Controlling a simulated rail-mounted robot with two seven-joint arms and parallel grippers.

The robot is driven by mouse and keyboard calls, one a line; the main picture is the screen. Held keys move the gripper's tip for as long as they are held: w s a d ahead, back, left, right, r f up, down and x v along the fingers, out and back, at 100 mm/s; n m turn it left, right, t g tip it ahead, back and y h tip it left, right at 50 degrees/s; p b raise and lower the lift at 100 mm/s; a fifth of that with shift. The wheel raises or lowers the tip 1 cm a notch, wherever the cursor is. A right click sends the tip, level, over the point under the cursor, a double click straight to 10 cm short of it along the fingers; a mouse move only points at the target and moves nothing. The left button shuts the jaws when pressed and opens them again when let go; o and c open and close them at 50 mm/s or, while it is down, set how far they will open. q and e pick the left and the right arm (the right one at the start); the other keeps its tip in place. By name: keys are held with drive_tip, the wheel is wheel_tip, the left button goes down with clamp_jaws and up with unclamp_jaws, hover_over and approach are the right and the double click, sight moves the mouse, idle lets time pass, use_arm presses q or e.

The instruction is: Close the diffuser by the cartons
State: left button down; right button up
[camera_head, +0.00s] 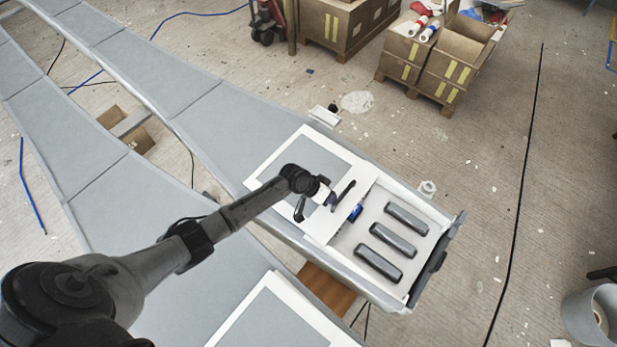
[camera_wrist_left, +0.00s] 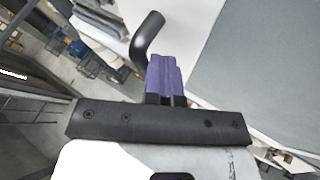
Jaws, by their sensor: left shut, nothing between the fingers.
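The diffuser by the cartons is a white-framed unit (camera_head: 258,166) at the end of the upper grey mould strip. Its right end is an open white bay (camera_head: 424,206) with three dark grey bars showing. A white panel (camera_head: 318,226) with a black bent handle (camera_head: 345,190) lies left of the bay. My left gripper (camera_head: 331,199) is over this panel, by the handle. In the left wrist view its purple fingers (camera_wrist_left: 162,76) are shut together and empty, with the bent handle (camera_wrist_left: 147,40) just beyond them. I cannot tell whether they touch. My right gripper is not in view.
Cartons (camera_head: 340,24) stand on pallets at the back, with more open cartons (camera_head: 440,55) to their right. A second white-framed unit (camera_head: 232,326) lies at the bottom. A roll (camera_head: 592,318) stands at bottom right.

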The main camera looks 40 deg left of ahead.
use_arm(q)
drive_tip(key=d+p, duration=0.1)
drive_tip(key=d, duration=2.6)
drive_tip(key=shift+d, duration=0.2)
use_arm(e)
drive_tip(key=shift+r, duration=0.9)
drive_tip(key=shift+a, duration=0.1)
use_arm(q)
drive_tip(key=s+a+r+p, duration=0.1)
drive_tip(key=s+a+r, duration=0.3)
drive_tip(key=a, duration=0.5)
drive_tip(key=shift+r, duration=1.35)
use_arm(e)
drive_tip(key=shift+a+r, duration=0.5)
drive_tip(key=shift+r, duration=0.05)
